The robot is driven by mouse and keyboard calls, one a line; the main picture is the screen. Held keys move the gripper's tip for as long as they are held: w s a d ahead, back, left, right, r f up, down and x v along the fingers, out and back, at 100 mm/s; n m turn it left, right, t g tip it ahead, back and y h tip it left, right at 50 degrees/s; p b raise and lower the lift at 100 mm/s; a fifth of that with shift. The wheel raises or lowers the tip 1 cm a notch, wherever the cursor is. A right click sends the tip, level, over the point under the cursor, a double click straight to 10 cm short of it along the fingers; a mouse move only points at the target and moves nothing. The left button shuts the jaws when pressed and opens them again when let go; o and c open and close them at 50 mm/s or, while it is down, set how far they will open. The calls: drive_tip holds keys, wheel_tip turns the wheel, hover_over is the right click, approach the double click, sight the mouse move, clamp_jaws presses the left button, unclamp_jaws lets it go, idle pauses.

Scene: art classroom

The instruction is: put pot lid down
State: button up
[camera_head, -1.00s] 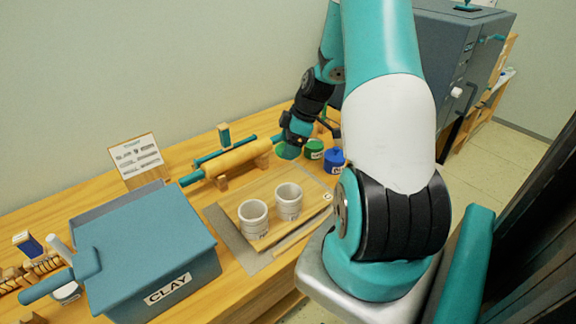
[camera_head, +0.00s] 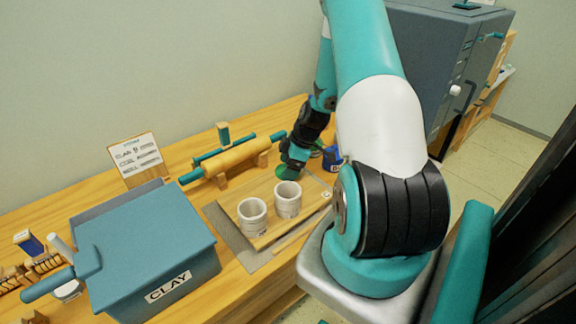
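A small round green pot lid (camera_head: 286,173) shows at the end of my gripper (camera_head: 290,162), by the back right part of the wooden board (camera_head: 232,207). My gripper points down and seems shut on the lid; its fingers are too small to make out. I cannot tell whether the lid touches the surface below. A green pot (camera_head: 316,151) is partly hidden behind my arm, to the right of the lid. A blue pot (camera_head: 331,160) stands beside it.
Two pale clay cups (camera_head: 252,217) stand on the board, in front of the lid. A rolling pin (camera_head: 232,160) lies on a rack to the left. A blue clay box (camera_head: 150,245) and a sign card (camera_head: 138,158) are further left. A kiln (camera_head: 440,60) stands behind.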

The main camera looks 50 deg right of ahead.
drive_tip(key=shift+o, duration=1.4)
drive_tip(key=shift+r, duration=0.2)
drive_tip(key=b+v, duration=0.2)
drive_tip(key=v, duration=1)
drive_tip(key=w+a+r, duration=0.1)
drive_tip(key=a+r, duration=0.2)
drive_tip(key=a, duration=0.5)
drive_tip(key=w+a+r+g+y, duration=0.1)
drive_tip(key=w+a+r, duration=0.1)
drive_tip(key=a+r, duration=0.35)
drive_tip(key=w+a+r, duration=0.1)
drive_tip(key=a, duration=0.8)
drive_tip(key=s+a+r+g, duration=0.1)
drive_tip(key=s+a+r, duration=0.2)
drive_tip(key=s+a, duration=0.5)
drive_tip(key=s+a+r+m+g, duration=0.1)
drive_tip(key=s+a+r, duration=0.2)
drive_tip(key=s+a, duration=0.4)
drive_tip(key=a, duration=0.3)
drive_tip(key=shift+s+a+r, duration=0.2)
drive_tip(key=shift+s+a, duration=0.15)
drive_tip(key=shift+a, duration=0.05)
drive_tip(key=shift+p, duration=0.3)
